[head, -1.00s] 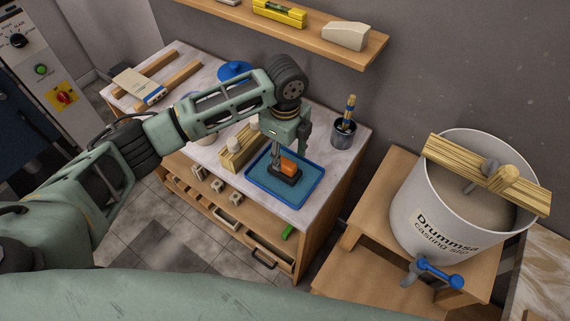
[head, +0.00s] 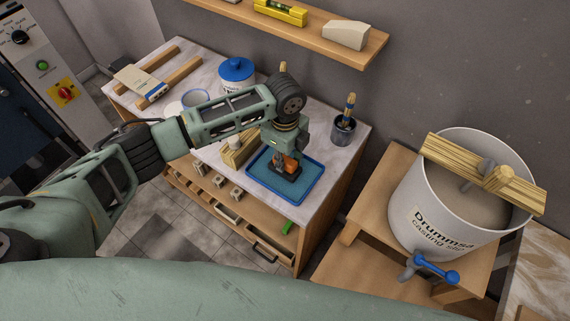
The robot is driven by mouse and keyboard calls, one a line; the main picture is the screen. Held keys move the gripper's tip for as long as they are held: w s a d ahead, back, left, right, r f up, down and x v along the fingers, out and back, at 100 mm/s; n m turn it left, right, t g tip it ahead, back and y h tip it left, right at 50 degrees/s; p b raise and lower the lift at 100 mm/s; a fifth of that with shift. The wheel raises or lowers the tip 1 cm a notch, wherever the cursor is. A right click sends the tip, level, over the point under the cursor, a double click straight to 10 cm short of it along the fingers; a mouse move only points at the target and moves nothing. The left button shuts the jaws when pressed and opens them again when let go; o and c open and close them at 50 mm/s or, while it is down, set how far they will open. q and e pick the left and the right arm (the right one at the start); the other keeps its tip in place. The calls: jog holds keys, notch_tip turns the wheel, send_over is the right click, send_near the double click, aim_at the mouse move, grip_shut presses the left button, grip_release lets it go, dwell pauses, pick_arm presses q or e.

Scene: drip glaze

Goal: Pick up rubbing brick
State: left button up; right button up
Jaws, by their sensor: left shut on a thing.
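The rubbing brick, a dark block with an orange upper part (head: 287,174), is in the blue tray (head: 311,196) on the worktop. My left gripper (head: 286,160) points down over the tray, shut on the brick's orange upper part. The fingers cover some of the orange. The dark base appears at or very near the tray floor; I cannot tell whether there is a gap under it. My right gripper is not in view.
A wooden block (head: 238,149) stands left of the tray, and a dark cup with brushes (head: 343,130) stands behind right. A blue-lidded jar (head: 236,77) is farther back. A wall shelf (head: 300,32) hangs above; a large slip bucket (head: 430,215) is at right.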

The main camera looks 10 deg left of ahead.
aim_at(285, 157)
pick_arm(q)
grip_shut()
jog(key=shift+r, duration=0.1)
jog(key=shift+w+r, duration=0.1)
jog(key=shift+r, duration=0.4)
notch_tip(285, 157, up, 3)
jog(key=shift+f+b, duration=0.2)
jog(key=shift+b, duration=0.65)
jog(key=s+d+r+b, duration=0.2)
jog(key=d+r, duration=0.5)
jog(key=d, duration=0.4)
jog(key=shift+s+d+r+b, duration=0.15)
jog(key=shift+s+d+b, duration=0.15)
jog(key=shift+b, duration=0.3)
